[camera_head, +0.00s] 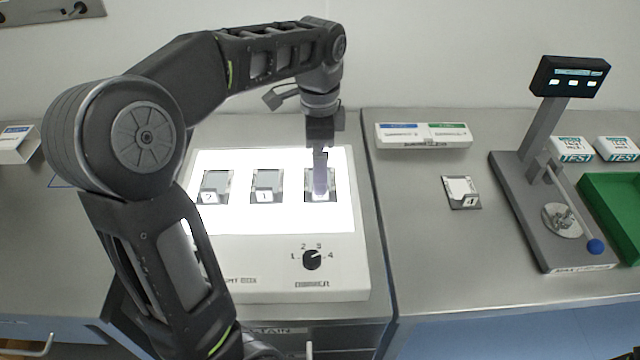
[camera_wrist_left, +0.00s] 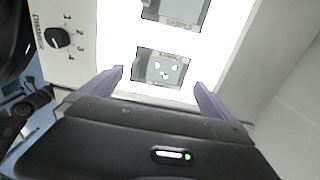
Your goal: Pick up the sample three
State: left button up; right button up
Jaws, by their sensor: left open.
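Three small framed samples lie in a row on the lit top of a white light box (camera_head: 215,240). The left one (camera_head: 216,187) is labelled 2 and the middle one (camera_head: 267,187) is labelled 1. My left gripper (camera_head: 320,188) is over the right-hand sample (camera_head: 331,182) and hides part of it, with its label not readable. In the left wrist view this sample (camera_wrist_left: 162,68) lies flat between and beyond the open purple fingers (camera_wrist_left: 159,77), which appear apart from it. Sample 4 (camera_head: 461,191) lies on the right counter. My right gripper is not in view.
The light box has a dial (camera_head: 312,260) marked 1 to 4 at its front. A grey stand (camera_head: 535,215) with a display and blue-knobbed lever is at the right, beside a green tray (camera_head: 612,190). A white box (camera_head: 424,135) and TEST boxes (camera_head: 573,149) stand at the back.

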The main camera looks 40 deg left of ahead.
aim_at(331, 197)
pick_arm(q)
notch_tip(331, 197, down, 4)
jog(key=shift+w+f, duration=0.1)
jog(key=shift+f, duration=0.05)
dwell(0.6)
jog(key=c, duration=1.1)
